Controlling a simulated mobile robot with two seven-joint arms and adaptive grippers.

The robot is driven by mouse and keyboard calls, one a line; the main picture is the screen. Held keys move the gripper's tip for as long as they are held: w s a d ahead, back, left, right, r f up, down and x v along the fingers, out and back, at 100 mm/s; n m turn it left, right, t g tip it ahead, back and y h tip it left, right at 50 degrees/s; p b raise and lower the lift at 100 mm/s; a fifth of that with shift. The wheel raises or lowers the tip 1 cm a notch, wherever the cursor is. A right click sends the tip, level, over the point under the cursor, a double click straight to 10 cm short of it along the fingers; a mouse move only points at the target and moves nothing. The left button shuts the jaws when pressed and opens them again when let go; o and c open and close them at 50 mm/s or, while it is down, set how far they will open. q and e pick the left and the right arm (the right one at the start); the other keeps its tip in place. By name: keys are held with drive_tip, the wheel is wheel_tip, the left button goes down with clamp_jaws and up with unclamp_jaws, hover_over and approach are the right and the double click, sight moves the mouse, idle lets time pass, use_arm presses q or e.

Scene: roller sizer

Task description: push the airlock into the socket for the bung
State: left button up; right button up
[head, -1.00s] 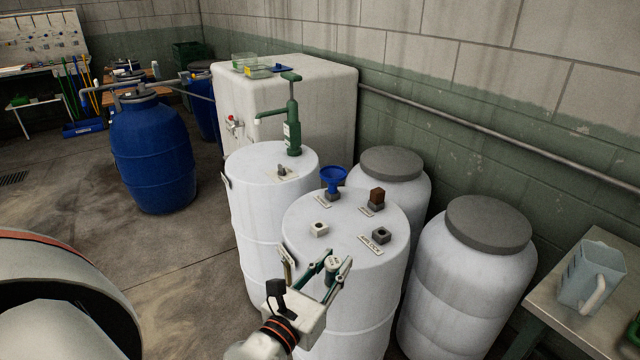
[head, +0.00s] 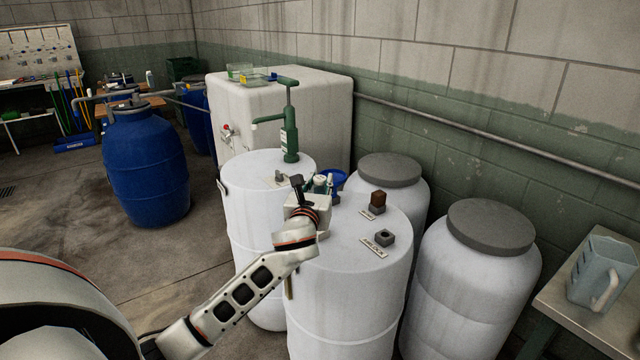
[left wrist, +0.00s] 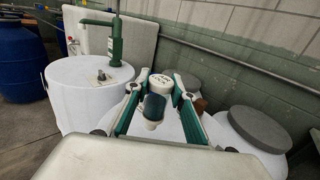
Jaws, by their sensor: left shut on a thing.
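My left gripper (head: 323,184) is over the left part of the front white drum's lid (head: 340,245). It is shut on the airlock (left wrist: 155,105), a dark teal body with a white lettered cap, held between green fingers in the left wrist view. The airlock's lower end is light; I cannot tell whether it touches anything. A dark square socket (head: 384,238) with a hole stands on the lid beside a label that seems to read airlock. A brown block (head: 377,197) sits in another dark socket behind it. The pale socket on the lid is hidden by my gripper. My right gripper is not in view.
A green hand pump (head: 289,130) rises from the left white drum (head: 245,190). Grey-lidded drums (head: 488,225) stand behind and to the right. A jug (head: 602,275) is on the right-hand table.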

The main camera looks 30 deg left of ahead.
use_arm(q)
drive_tip(key=shift+r, duration=0.1)
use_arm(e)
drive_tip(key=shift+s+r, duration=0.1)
use_arm(q)
drive_tip(key=shift+p, duration=0.5)
drive_tip(key=shift+f+b, duration=1.3)
drive_tip(key=shift+f, duration=1.7)
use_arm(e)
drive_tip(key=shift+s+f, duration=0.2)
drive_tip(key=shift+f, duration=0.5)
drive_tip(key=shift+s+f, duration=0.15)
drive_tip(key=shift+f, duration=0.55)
use_arm(q)
drive_tip(key=shift+p, duration=1.2)
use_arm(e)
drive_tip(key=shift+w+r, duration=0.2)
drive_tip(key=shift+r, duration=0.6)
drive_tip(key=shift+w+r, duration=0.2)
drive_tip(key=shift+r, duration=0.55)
use_arm(q)
drive_tip(key=shift+f+b, duration=0.8)
drive_tip(key=shift+f, duration=1)
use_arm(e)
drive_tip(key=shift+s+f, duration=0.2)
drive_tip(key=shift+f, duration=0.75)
use_arm(q)
drive_tip(key=o, duration=1.1)
drive_tip(key=shift+r, duration=0.1)
drive_tip(key=shift+s, duration=0.1)
